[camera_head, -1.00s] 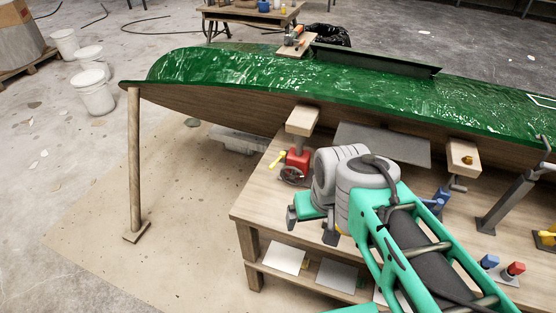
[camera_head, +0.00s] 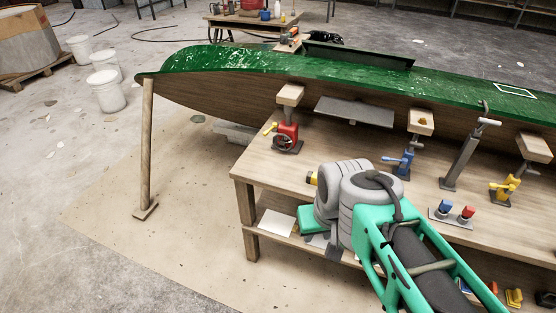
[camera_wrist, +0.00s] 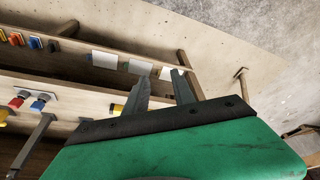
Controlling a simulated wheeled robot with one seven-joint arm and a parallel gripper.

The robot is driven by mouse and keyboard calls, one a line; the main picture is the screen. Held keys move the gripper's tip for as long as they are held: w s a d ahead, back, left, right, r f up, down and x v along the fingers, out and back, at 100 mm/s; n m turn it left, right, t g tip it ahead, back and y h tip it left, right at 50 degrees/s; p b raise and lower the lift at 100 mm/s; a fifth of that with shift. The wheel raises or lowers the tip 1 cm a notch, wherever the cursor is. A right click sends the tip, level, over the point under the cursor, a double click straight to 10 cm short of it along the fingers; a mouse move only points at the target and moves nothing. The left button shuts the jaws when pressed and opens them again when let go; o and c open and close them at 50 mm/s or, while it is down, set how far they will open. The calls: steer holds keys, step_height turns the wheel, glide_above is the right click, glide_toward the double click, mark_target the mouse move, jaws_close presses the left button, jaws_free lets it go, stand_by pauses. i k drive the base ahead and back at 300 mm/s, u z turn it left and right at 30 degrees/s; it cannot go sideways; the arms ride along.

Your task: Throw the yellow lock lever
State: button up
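A small yellow lever (camera_head: 270,128) sticks out to the left of a red jack (camera_head: 287,136) on the bench, under the boat hull. A second yellow part with a black end (camera_head: 312,178) shows at the bench's front edge, partly hidden by my arm. It also appears in the wrist view (camera_wrist: 117,109), left of my fingers. I cannot tell whether it is a lever. My gripper (camera_wrist: 162,90) is open and empty, its two grey fingers apart. In the head view it hangs in front of the bench, apart from the red jack, its fingers mostly hidden.
The green-topped hull (camera_head: 300,75) spans the bench (camera_head: 240,178), with a wooden post (camera_head: 147,145) at left. A blue jack (camera_head: 403,162), a yellow jack (camera_head: 505,188) and a red-and-blue button plate (camera_head: 452,216) stand at right. A lower shelf holds white sheets (camera_wrist: 104,60).

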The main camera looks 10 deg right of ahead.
mark_target(276, 124)
steer(key=z, duration=0.6)
steer(key=k, duration=0.2)
steer(key=u, duration=1.85)
steer(key=i, duration=1.5)
steer(key=z, duration=0.9)
steer(key=i, duration=0.3)
steer(key=z, duration=0.2)
